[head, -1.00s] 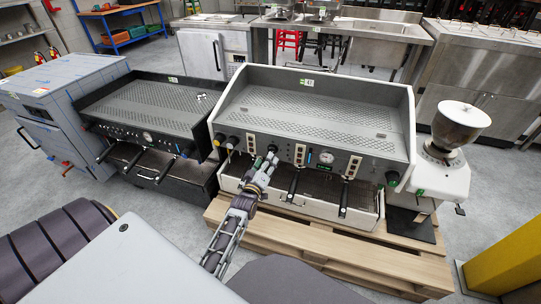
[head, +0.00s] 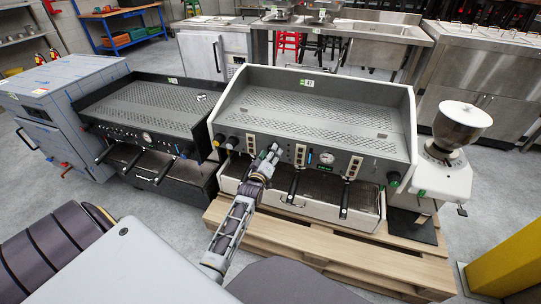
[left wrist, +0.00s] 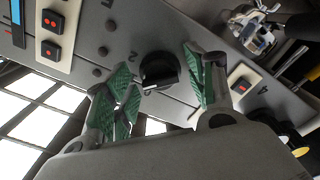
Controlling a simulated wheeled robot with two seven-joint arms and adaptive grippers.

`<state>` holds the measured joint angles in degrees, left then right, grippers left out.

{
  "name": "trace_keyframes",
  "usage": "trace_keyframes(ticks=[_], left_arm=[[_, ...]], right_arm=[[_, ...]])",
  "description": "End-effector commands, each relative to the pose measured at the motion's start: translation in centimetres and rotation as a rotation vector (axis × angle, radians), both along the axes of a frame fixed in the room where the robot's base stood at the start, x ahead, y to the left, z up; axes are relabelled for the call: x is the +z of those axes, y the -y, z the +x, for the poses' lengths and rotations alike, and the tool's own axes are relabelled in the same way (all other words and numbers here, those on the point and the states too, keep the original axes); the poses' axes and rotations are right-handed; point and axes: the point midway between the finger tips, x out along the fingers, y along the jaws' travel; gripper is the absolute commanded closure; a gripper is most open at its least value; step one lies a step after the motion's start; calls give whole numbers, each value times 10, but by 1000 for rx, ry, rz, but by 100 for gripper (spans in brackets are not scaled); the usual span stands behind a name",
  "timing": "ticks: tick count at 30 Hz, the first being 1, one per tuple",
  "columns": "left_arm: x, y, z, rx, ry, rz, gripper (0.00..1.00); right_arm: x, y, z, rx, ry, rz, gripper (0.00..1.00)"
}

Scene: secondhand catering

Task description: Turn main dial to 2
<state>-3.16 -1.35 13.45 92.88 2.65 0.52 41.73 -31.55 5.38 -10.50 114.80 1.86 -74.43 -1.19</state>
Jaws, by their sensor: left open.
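The main dial (left wrist: 158,70) is a round black knob on the grey front panel of the white-sided espresso machine (head: 243,93). In the left wrist view a "2" is printed just left of it, and another mark below it is hard to read. My left gripper (left wrist: 162,88) is open, with one green-padded finger on each side of the dial; I cannot tell whether the pads touch it. In the head view my left gripper (head: 268,156) is at the panel and largely hides the dial. My right gripper is not in view.
Rocker switches (left wrist: 52,34) with red dots flank the dial. Portafilter handles (head: 292,186) stick out below the panel. A black espresso machine (head: 150,100) stands left, a grinder (head: 455,135) right. The machine rests on a wooden pallet (head: 300,240).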

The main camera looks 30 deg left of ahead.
Motion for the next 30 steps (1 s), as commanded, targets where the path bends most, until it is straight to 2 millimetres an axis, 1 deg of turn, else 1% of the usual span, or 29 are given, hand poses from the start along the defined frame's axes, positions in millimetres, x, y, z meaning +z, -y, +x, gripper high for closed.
trace_keyframes(ticks=[4,5,15,25,30], left_arm=[[0,0,0,0,0,0,44],[0,0,0,0,0,0,46],[0,0,0,0,0,0,89],[0,0,0,0,-5,13,90],[0,0,0,0,-11,40,90]], right_arm=[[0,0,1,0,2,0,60],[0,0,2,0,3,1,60],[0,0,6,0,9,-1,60],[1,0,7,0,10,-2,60],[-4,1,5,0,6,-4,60]])
